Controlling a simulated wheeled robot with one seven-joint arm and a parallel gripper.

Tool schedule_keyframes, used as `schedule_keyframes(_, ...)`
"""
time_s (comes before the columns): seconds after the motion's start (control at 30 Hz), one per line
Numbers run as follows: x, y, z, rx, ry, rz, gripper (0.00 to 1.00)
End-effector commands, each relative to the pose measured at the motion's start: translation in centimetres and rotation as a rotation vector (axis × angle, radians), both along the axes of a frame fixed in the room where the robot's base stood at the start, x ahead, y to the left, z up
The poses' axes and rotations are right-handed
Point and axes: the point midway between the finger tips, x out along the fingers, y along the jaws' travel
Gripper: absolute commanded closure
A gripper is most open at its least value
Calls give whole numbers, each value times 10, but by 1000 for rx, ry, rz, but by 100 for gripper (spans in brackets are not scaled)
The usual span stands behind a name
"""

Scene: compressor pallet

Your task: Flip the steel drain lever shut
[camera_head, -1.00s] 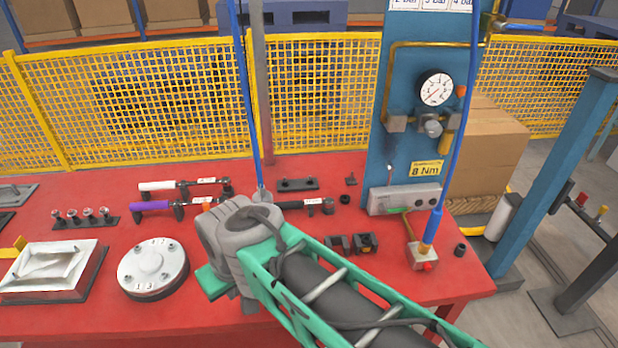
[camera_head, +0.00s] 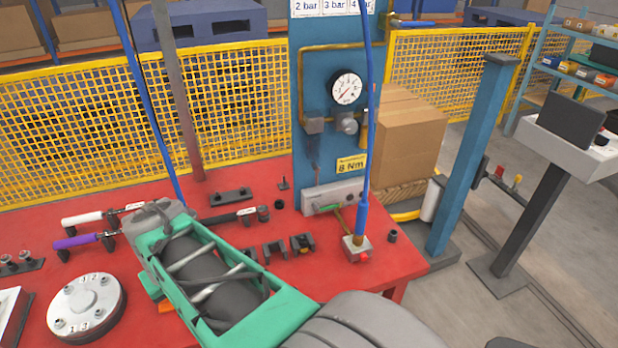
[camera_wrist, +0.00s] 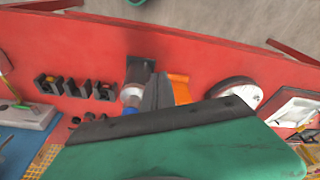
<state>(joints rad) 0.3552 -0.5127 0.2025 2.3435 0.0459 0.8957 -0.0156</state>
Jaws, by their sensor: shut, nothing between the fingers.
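My gripper (camera_wrist: 158,92) shows in the wrist view as dark fingers, shut and empty, above the red table. Just left of the fingers is a silver round fitting (camera_wrist: 131,94) with a blue part, beside a black base plate (camera_wrist: 140,68). An orange piece (camera_wrist: 179,88) is right of the fingers. Whether the fingers touch any of these I cannot tell. I cannot make out the steel drain lever for certain; it may be part of this fitting, half hidden by the fingers. In the head view my arm hides the fingertips and this spot.
A round flanged disc (camera_head: 87,306) lies on the left of the red table (camera_head: 395,265). Black brackets (camera_head: 275,250) and a grey manifold with a green lever (camera_head: 333,194) are on the right. A blue panel (camera_head: 300,90) with a gauge stands behind. A blue hose hangs before it.

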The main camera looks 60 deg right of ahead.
Motion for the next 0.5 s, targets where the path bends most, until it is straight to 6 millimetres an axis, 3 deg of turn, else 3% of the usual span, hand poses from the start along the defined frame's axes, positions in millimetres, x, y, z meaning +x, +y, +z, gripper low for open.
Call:
schedule_keyframes(0.03,-11,-36,-3,6,28,-119,100)
schedule_keyframes(0.17,-41,-109,-12,7,65,-344,100)
schedule_keyframes(0.2,-45,-141,-8,-23,57,-391,100)
schedule_keyframes(0.4,-40,-283,48,-321,-6,-375,100)
schedule_keyframes(0.5,-48,-329,72,-434,-1,-367,100)
